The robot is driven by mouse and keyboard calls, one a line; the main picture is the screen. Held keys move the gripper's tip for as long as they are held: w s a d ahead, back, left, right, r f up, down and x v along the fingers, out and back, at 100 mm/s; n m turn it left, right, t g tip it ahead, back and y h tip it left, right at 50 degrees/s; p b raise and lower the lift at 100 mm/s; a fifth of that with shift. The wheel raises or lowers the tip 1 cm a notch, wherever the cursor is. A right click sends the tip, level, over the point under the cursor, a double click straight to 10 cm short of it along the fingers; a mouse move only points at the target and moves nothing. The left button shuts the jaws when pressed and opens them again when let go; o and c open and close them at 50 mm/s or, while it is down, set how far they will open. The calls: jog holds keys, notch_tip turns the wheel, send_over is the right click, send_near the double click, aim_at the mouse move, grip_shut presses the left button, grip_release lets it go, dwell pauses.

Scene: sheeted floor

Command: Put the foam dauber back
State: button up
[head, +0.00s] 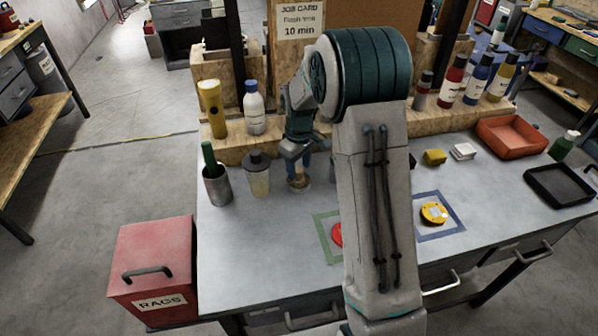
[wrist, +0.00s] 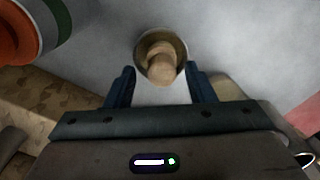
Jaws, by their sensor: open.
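A small round brass-coloured cup or holder with a tan, rounded piece in it, which looks like the foam dauber (wrist: 161,66), is in the wrist view, just beyond and between my fingertips. In the head view a small tan and brown thing (head: 298,183) stands on the grey bench directly below my gripper (head: 298,168), partly hidden by it. My gripper also shows in the wrist view (wrist: 160,82); its two dark blue fingers are apart, with nothing clearly held between them. I cannot tell whether the fingers touch the cup.
A wooden ledge (head: 270,140) with bottles runs behind. A red rags bin (head: 152,270) stands at front left. The front-left bench top is clear.

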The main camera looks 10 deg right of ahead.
aim_at(299, 169)
notch_tip(299, 169, up, 9)
jog(key=s+r+m+t, duration=0.2)
jog(key=s+r+m, duration=0.35)
jog(key=s, duration=0.85)
jog(key=s+m+t, duration=0.1)
jog(key=s+m, duration=0.1)
jog(key=s, duration=1.2)
jog(key=shift+f+b, duration=0.15)
jog(key=shift+b, duration=0.15)
